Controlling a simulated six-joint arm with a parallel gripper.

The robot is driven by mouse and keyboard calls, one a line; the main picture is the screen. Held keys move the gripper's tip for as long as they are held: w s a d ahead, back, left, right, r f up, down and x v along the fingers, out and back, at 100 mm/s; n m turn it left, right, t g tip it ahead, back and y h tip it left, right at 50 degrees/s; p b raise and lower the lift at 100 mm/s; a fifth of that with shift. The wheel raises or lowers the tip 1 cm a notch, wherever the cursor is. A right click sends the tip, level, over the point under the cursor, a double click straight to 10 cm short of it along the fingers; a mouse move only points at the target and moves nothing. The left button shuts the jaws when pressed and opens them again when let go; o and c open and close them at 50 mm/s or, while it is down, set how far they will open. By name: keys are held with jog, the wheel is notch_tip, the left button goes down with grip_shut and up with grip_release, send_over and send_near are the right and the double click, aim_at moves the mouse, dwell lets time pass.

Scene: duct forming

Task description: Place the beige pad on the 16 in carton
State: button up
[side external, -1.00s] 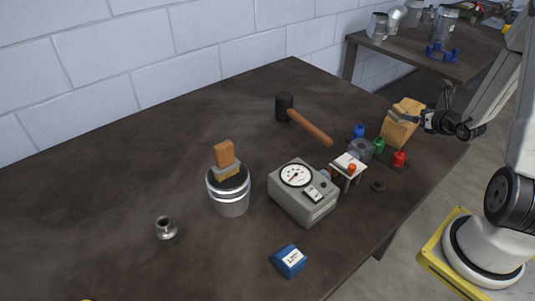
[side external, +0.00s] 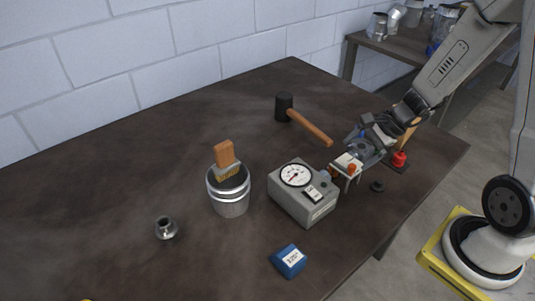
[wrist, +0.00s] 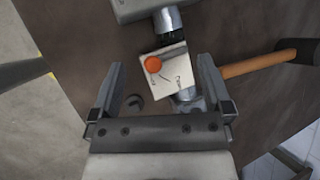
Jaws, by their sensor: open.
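My gripper (side external: 362,150) is open above the small white-topped stand with the orange knob (side external: 352,168). In the wrist view my gripper's (wrist: 160,88) fingers are spread, with the white top (wrist: 172,84) ahead and between them; nothing is seen held. I cannot single out a beige pad with certainty. A tan block (side external: 409,136) shows partly behind my gripper. A blue box (side external: 289,261) with a white label lies at the table front; I cannot read a 16 in marking, so I cannot tell which thing is the carton.
A grey gauge box (side external: 304,194) stands left of the stand. A mallet (side external: 305,120) lies behind, and a red piece (side external: 399,159) sits at right. The left of the table is mostly clear.

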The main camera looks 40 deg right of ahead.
jog(key=s+a+r+n+g+h, duration=0.2)
jog(key=a+n+h, duration=0.3)
jog(key=n, duration=1.4)
jog(key=shift+s+a+r+h, duration=0.3)
jog(key=shift+s+a+r, duration=0.25)
jog(key=shift+s+a, duration=0.35)
